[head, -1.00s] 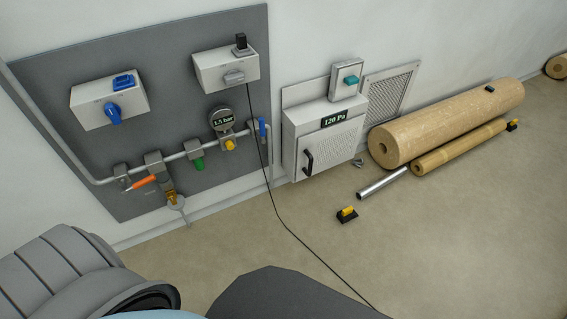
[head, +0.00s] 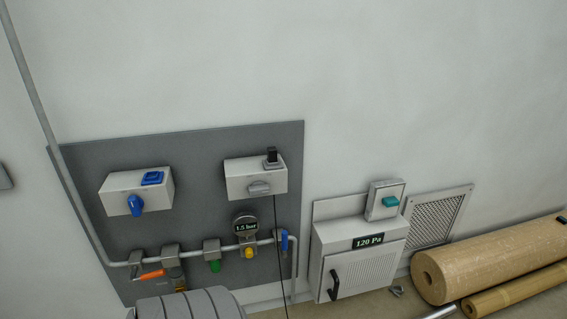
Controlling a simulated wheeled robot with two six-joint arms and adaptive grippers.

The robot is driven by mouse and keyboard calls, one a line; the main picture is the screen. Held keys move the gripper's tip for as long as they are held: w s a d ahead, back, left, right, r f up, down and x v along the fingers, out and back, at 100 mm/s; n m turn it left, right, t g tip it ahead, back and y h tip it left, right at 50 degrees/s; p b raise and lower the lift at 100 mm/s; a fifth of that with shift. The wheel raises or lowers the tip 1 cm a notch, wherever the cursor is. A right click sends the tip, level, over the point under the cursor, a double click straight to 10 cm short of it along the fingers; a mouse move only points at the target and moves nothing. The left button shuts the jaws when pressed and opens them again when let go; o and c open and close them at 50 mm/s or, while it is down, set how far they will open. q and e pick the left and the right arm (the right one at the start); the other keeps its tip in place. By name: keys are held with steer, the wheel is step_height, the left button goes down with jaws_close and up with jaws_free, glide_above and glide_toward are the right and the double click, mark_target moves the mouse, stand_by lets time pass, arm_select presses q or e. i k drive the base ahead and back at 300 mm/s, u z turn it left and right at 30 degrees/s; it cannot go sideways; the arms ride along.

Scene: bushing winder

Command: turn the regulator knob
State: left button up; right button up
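A pressure gauge (head: 246,226) reading 1.5 bar sits on the pipe of the grey wall panel (head: 215,150). Directly below it is a yellow knob (head: 249,252), which appears to be the regulator knob. A green part (head: 215,266) hangs from the pipe to its left, and a blue lever (head: 284,241) is to its right. A grey ribbed part of my own body shows at the bottom, in front of the panel's lower edge. Neither of my grippers is in view.
An orange-handled valve (head: 150,274) is at lower left.

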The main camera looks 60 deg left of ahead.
mark_target(249, 250)
steer(key=u, duration=0.25)
steer(key=i, duration=0.85)
steer(key=u, duration=1.2)
steer(key=i, duration=0.4)
steer(key=u, duration=0.45)
